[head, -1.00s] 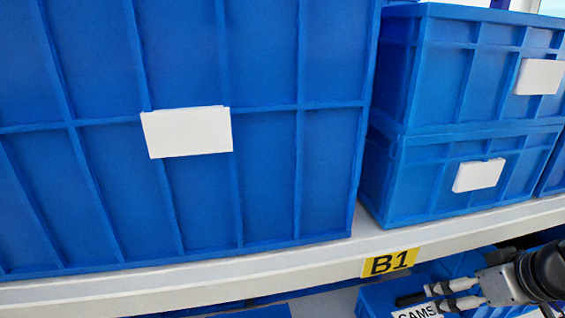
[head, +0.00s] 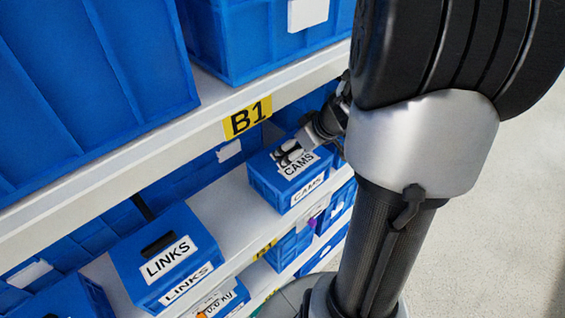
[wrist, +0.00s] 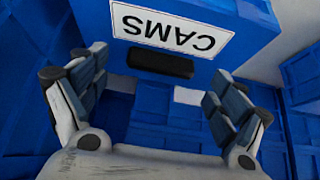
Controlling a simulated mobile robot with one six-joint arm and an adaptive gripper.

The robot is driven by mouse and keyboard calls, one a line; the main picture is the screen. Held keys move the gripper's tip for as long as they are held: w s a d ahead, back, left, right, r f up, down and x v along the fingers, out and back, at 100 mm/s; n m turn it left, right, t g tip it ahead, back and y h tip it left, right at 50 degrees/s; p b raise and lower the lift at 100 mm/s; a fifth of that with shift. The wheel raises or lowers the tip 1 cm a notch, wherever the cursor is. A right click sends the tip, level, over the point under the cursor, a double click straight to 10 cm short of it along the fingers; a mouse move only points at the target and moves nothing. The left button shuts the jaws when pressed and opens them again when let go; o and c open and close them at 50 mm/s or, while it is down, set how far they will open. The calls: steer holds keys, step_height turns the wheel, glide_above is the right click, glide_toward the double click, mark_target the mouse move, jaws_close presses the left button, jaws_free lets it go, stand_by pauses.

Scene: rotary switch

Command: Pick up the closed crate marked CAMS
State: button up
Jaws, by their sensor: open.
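The closed blue crate marked CAMS (head: 273,188) stands on the white shelf below the B1 sign, with white labels on its lid and front. In the wrist view the CAMS crate (wrist: 238,78) shows its lid label upside down and a black handle (wrist: 160,63) on the lid. My gripper (head: 289,153) is over the lid, beside the label. In the wrist view my gripper (wrist: 158,95) is open, its fingers spread left and right, with the handle between them in the picture and just beyond. I cannot tell how high the fingers are above the lid.
A blue crate marked LINKS (head: 165,262) stands on the same shelf (head: 225,225), to the left, with a gap between. The upper shelf edge with the B1 sign (head: 247,118) overhangs close to my gripper. Large blue crates (head: 90,80) fill the shelf above.

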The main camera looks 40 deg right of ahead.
steer(key=shift+w+f, duration=0.35)
steer(key=shift+f, duration=0.15)
steer(key=shift+a, duration=0.1)
steer(key=shift+c, duration=0.5)
steer(key=c, duration=1.9)
